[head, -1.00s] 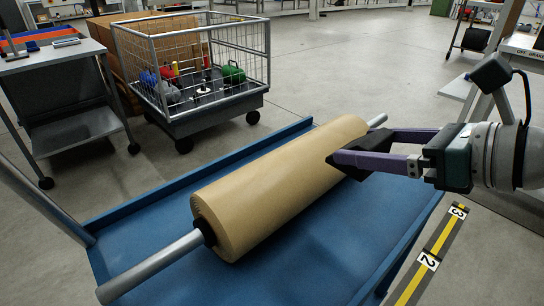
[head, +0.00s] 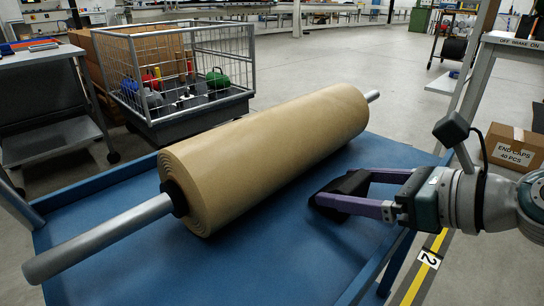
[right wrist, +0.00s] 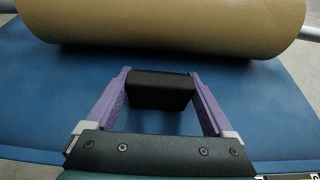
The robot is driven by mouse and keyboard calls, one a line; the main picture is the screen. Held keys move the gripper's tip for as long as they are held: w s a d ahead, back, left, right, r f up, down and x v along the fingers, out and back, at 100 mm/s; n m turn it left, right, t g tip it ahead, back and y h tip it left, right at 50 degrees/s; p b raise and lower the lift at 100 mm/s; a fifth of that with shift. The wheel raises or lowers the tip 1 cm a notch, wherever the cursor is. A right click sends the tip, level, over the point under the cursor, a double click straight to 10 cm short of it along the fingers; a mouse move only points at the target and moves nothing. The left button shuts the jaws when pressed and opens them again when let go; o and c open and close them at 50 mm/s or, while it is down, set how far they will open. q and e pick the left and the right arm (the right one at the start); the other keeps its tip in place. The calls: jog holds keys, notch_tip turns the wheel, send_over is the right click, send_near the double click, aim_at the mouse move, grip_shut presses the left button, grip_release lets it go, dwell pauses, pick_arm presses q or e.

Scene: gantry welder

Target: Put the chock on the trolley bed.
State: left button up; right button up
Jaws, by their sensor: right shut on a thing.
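The chock (head: 347,186) is a black wedge held between the purple fingers of my right gripper (head: 350,190). My right gripper is shut on it, over the blue trolley bed (head: 270,262). In the right wrist view the chock (right wrist: 160,92) sits between the fingertips, short of the brown paper roll (right wrist: 165,22), with blue bed showing around it. In the head view the roll (head: 265,150) lies across the bed, to the left of the chock and apart from it. I cannot tell whether the chock's underside touches the bed. My left gripper is not in view.
A metal shaft (head: 100,240) sticks out of both ends of the roll. A wire cage cart (head: 190,75) stands behind the trolley, with a grey table (head: 50,100) at left. An "END CAPS" carton (head: 512,148) is at right. The bed's near part is clear.

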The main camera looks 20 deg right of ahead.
jog(key=o, duration=1.4)
jog(key=shift+f, duration=0.1)
jog(key=shift+r, duration=0.25)
jog(key=p+v, duration=0.2)
jog(key=v, duration=1)
jog(key=shift+d+f, duration=0.1)
